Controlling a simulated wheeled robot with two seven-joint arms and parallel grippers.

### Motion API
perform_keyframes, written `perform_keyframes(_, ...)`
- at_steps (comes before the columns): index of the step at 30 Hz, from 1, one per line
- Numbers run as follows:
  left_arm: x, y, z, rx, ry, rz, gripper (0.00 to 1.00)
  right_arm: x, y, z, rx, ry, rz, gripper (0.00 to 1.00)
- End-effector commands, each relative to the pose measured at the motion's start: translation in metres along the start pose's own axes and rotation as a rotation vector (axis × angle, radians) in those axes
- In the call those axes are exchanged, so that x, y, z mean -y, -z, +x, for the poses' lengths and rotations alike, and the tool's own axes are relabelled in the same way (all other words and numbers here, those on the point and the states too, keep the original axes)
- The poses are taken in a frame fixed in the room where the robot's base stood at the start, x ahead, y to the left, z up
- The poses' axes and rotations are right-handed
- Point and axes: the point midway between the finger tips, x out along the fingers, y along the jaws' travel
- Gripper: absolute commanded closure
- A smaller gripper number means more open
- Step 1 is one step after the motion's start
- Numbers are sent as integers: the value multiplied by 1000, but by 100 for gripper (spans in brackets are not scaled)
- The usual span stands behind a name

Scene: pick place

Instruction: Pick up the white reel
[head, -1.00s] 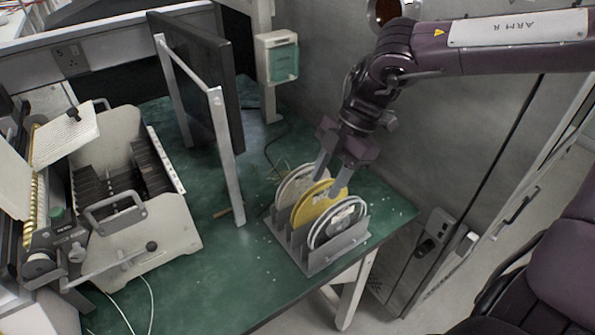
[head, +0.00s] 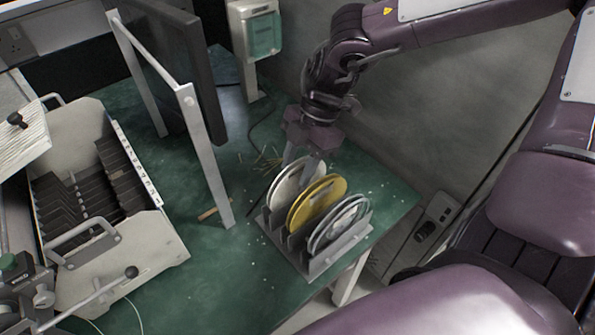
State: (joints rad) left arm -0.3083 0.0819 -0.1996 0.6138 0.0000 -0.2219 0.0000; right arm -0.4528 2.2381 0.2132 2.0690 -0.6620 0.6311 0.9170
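The white reel (head: 287,187) stands on edge in the back slot of a grey rack (head: 322,262) on the green table. A yellow reel (head: 326,191) stands in the middle slot, and a pale grey-white reel (head: 352,212) with a dark rim line is at the front. My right gripper (head: 301,158) points down at the top edge of the white reel. One finger shows at the reel's upper left; the other is mostly hidden, so I cannot tell whether they grip it. My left gripper is not in view.
A dark panel on a white frame (head: 205,150) stands upright left of the rack. A cream machine with dark slots (head: 165,238) is at the far left. A wall and a green-fronted box (head: 264,36) are behind. Bare green table (head: 230,285) lies in front.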

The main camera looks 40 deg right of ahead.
Motion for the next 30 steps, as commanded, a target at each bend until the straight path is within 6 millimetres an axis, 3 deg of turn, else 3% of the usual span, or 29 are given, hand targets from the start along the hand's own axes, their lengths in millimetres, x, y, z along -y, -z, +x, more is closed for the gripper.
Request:
perform_keyframes(5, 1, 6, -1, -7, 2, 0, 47, 0, -1, 19, 1, 1, 0, 61)
perform_keyframes(13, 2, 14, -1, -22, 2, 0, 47, 0, 0, 21, 0, -2, -1, 62)
perform_keyframes(22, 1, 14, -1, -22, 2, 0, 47, 0, 0, 20, 1, -1, 0, 100)
perform_keyframes(30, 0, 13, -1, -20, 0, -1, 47, -1, 0, 20, 1, -2, -1, 100)
